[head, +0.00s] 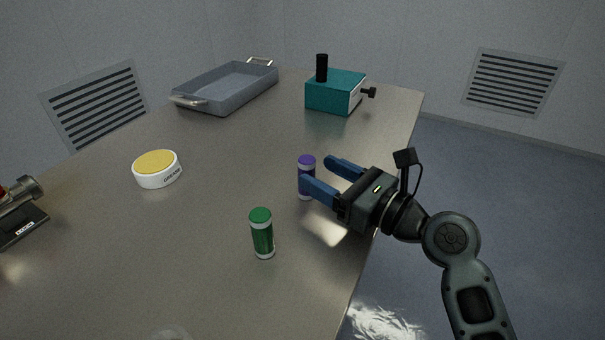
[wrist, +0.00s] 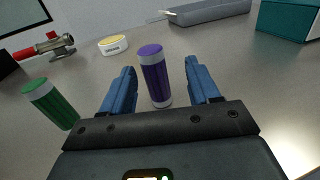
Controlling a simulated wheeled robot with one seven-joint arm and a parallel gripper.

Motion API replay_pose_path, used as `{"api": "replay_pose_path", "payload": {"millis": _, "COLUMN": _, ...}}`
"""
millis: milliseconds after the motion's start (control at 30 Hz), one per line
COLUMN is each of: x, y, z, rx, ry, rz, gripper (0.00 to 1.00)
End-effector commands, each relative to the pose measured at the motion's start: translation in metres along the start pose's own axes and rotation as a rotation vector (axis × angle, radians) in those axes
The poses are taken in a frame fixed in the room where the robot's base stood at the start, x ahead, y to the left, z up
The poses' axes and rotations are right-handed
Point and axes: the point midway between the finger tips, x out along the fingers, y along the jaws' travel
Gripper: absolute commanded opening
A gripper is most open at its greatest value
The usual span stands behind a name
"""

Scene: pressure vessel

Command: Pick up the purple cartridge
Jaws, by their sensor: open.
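The purple cartridge (head: 307,163) stands upright on the table near its right edge, with a pale band at top and bottom. In the wrist view the purple cartridge (wrist: 155,75) stands between the two blue fingers, with a gap on each side. My gripper (head: 325,172) is open and reaches in from the right, low over the table. In the wrist view my gripper (wrist: 161,82) has its fingers on either side of the cartridge. In the head view, the near finger hides part of the cartridge's lower body.
A green cartridge (head: 262,233) stands closer to the front, left of my gripper. A yellow-topped grease tin (head: 157,169), a grey tray (head: 226,92), a teal box (head: 335,94) with a black post, and a red-and-metal fitting (head: 20,194) are farther off. The table's middle is clear.

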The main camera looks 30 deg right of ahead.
Motion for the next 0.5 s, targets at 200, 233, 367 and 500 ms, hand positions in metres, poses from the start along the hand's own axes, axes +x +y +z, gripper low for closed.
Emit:
{"api": "replay_pose_path", "payload": {"millis": 200, "x": 0.017, "y": 0.004, "z": 0.002, "rx": -0.001, "ry": 0.000, "rz": 0.002, "gripper": 0.61}}
{"api": "replay_pose_path", "payload": {"millis": 233, "x": 0.021, "y": 0.004, "z": 0.002, "rx": -0.002, "ry": 0.000, "rz": 0.002, "gripper": 0.61}}
{"api": "replay_pose_path", "payload": {"millis": 367, "x": 0.040, "y": 0.009, "z": 0.004, "rx": -0.001, "ry": -0.001, "rz": 0.003, "gripper": 0.61}}
{"api": "replay_pose_path", "payload": {"millis": 500, "x": 0.056, "y": 0.009, "z": 0.003, "rx": -0.001, "ry": 0.001, "rz": 0.001, "gripper": 0.61}}
